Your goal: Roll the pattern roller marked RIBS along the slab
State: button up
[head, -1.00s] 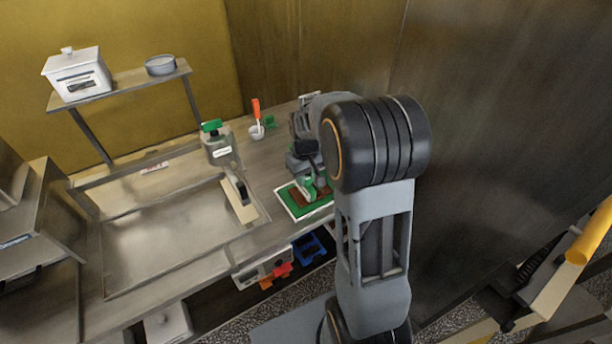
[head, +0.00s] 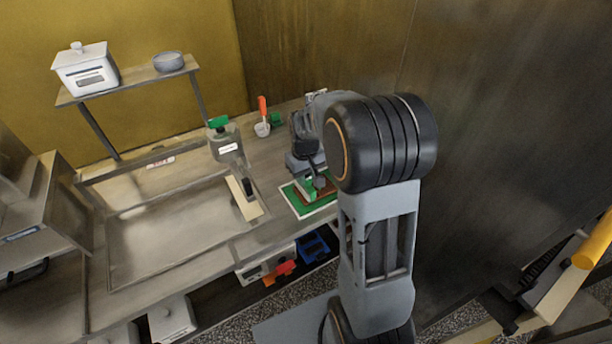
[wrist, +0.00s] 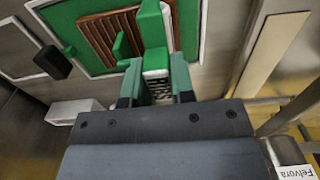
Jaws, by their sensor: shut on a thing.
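My gripper (wrist: 157,82) is shut on the green roller, seen in the wrist view with its lettered end (wrist: 161,88) between the fingers. The lettering is partly hidden but seems to read RIBS. The brown slab (wrist: 100,38) lies on a green mat with a white border (wrist: 72,20). Lines show across the slab's surface. The roller is over the slab; I cannot tell whether it touches. In the head view the gripper (head: 308,172) is low over the mat (head: 312,208), and my arm hides part of the slab (head: 327,189).
A pale board with a dark-handled tool (head: 244,195) lies left of the mat. A green-topped container (head: 222,142) and a small cup with an orange-handled tool (head: 262,125) stand behind. A dark wall is close on the right. A large metal basin (head: 165,235) is at left.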

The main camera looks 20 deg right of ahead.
jog(key=shift+s+a, duration=0.1)
jog(key=shift+a, duration=0.75)
jog(key=shift+r, duration=0.1)
dwell(0.4)
notch_tip(320, 180, up, 7)
jog(key=p, duration=0.5)
dwell(0.5)
dwell(0.4)
